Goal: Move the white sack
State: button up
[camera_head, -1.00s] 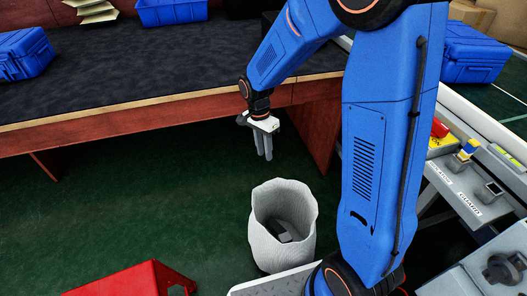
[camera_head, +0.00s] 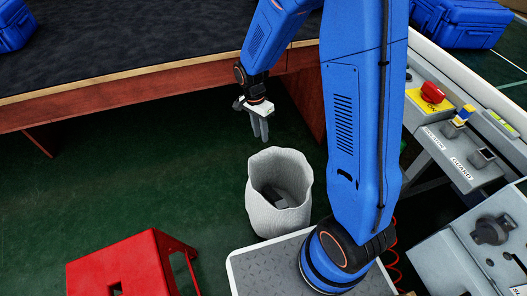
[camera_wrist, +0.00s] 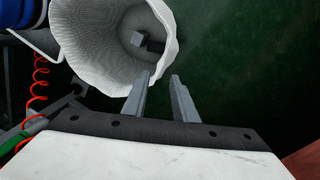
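The white sack (camera_head: 277,206) stands upright and open on the green floor in front of the long table, with dark grey block-like pieces inside. It also shows in the wrist view (camera_wrist: 95,45), where its open mouth fills the upper left. My gripper (camera_head: 260,135) hangs above and slightly behind the sack, pointing down. In the wrist view its two fingers (camera_wrist: 161,92) are apart with nothing visible between them. One finger overlaps the sack's rim in that view, but I cannot tell that they touch.
A red stool (camera_head: 130,262) stands at the lower left. The dark-topped table (camera_head: 130,75) runs across the back. A grey control panel with a red button (camera_head: 432,92) is at the right. Green floor left of the sack is clear.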

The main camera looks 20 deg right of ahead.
aim_at(264, 154)
jog(key=f, duration=0.3)
jog(key=s+f, duration=0.1)
jog(key=f, duration=0.7)
jog(key=shift+s+d+f, duration=0.1)
jog(key=shift+s+d, duration=0.15)
jog(key=shift+d, duration=0.15)
grip_shut()
dwell(0.9)
